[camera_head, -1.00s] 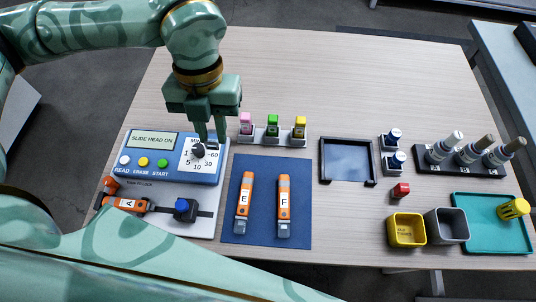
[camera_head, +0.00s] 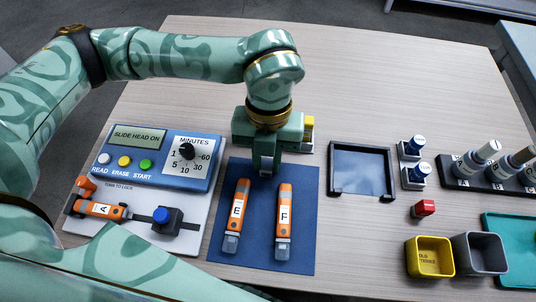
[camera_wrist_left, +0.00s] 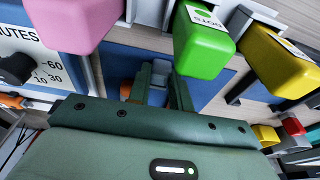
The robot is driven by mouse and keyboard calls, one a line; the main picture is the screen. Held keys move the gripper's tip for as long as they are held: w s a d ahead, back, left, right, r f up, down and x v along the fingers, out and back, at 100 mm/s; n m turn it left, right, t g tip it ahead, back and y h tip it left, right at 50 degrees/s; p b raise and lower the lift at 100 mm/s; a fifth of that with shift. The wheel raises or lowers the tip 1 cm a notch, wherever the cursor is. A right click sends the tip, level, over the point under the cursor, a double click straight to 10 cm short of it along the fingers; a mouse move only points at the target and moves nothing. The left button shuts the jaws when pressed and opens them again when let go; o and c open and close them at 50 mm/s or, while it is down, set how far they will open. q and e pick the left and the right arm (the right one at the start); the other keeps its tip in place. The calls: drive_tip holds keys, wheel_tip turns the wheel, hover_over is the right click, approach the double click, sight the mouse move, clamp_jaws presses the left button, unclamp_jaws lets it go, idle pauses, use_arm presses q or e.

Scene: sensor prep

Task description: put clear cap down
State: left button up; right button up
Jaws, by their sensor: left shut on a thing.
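My left gripper (camera_head: 265,170) points down over the upper part of the blue mat (camera_head: 261,255). It is shut on a small bluish-grey piece, which seems to be the clear cap (camera_wrist_left: 157,94), between the fingers in the left wrist view. In the head view the fingers mostly hide this piece. Orange pens marked E (camera_head: 238,205) and F (camera_head: 284,210) lie on the mat below the gripper, each with a greyish tip at its near end. My right gripper is not in view.
The blue control box (camera_head: 150,158) with its dial stands left, with pen A (camera_head: 100,209) in front. The pink (camera_wrist_left: 80,20), green (camera_wrist_left: 203,45) and yellow (camera_wrist_left: 280,65) blocks stand behind the mat. A black-rimmed tray (camera_head: 335,190) and yellow bin (camera_head: 430,272) are right.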

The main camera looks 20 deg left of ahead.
use_arm(q)
drive_tip(key=shift+f, duration=0.1)
drive_tip(key=o, duration=0.8)
drive_tip(key=shift+c, duration=0.2)
wheel_tip(320, 180, up, 12)
drive_tip(key=w+p, duration=0.2)
drive_tip(key=p, duration=0.3)
drive_tip(key=shift+w+a, duration=0.15)
drive_tip(key=shift+a, duration=0.2)
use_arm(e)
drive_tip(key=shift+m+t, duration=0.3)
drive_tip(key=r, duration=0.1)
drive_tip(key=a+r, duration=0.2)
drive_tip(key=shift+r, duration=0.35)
